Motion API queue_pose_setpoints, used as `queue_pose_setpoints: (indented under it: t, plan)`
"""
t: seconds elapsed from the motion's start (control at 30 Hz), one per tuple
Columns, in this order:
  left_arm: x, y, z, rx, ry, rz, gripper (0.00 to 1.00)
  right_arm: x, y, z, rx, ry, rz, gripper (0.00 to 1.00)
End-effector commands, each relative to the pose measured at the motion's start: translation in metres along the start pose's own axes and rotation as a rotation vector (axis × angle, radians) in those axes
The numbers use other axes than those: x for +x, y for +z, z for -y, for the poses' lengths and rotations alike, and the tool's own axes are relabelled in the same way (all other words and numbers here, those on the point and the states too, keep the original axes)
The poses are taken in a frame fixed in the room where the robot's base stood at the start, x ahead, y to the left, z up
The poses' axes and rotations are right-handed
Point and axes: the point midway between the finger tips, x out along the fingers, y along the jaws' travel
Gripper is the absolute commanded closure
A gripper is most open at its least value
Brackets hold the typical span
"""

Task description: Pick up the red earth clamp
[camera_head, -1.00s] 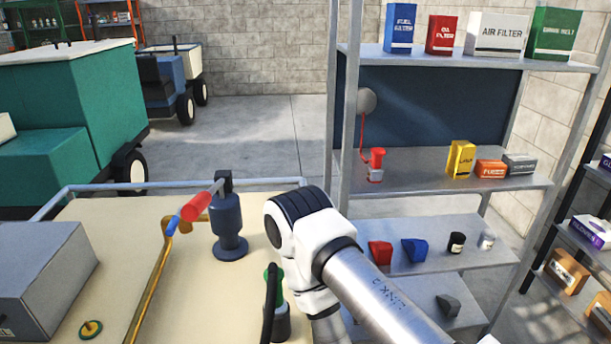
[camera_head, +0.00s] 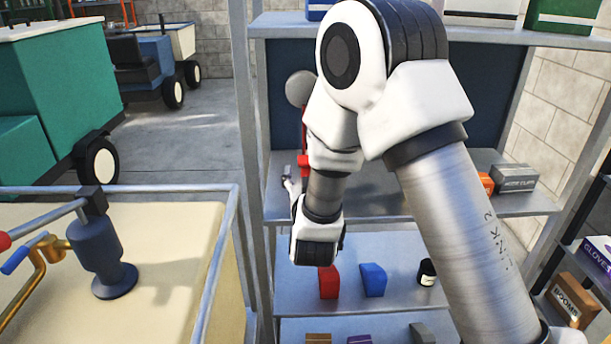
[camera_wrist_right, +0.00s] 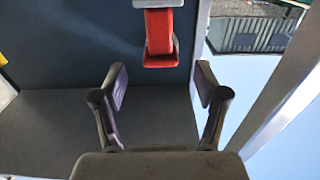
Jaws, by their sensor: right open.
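The red earth clamp (camera_wrist_right: 159,32) shows at the top centre of the right wrist view, in front of the dark back panel. My right gripper (camera_wrist_right: 160,86) is open, with its two fingers apart and nothing between them. The clamp lies beyond the fingertips in that view, roughly in line with the gap. In the head view, a small part of the clamp (camera_head: 303,165) shows at the middle shelf, mostly hidden by my right arm. The right gripper's fingers are hard to make out there. My left gripper is not in view.
Shelf posts (camera_head: 250,150) stand left of my right arm. A round grey disc (camera_head: 300,88) is on the back panel above the clamp. A red block (camera_head: 328,283) and a blue block (camera_head: 373,280) sit on the shelf below. A blue pump (camera_head: 102,255) stands on the cream top at left.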

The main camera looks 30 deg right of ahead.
Motion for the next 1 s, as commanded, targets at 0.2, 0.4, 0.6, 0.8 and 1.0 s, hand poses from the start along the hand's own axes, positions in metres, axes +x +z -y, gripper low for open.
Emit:
queue_pose_setpoints:
  t: [0.2, 0.4, 0.6, 0.8, 1.0]
  plan:
    - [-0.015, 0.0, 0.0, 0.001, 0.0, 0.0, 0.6, 0.037, -0.006, 0.001, 0.002, 0.002, 0.002, 0.27]
    - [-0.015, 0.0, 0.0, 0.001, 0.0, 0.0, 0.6, 0.055, -0.002, 0.002, -0.002, -0.001, 0.003, 0.27]
    - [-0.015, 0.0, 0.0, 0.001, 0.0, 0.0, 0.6, 0.054, -0.002, 0.002, -0.002, -0.002, 0.003, 0.48]
    - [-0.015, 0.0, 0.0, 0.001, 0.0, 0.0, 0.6, 0.054, -0.002, 0.002, -0.002, -0.002, 0.003, 1.0]
    - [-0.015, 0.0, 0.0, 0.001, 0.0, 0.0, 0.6, 0.054, -0.002, 0.002, -0.002, -0.002, 0.003, 1.0]
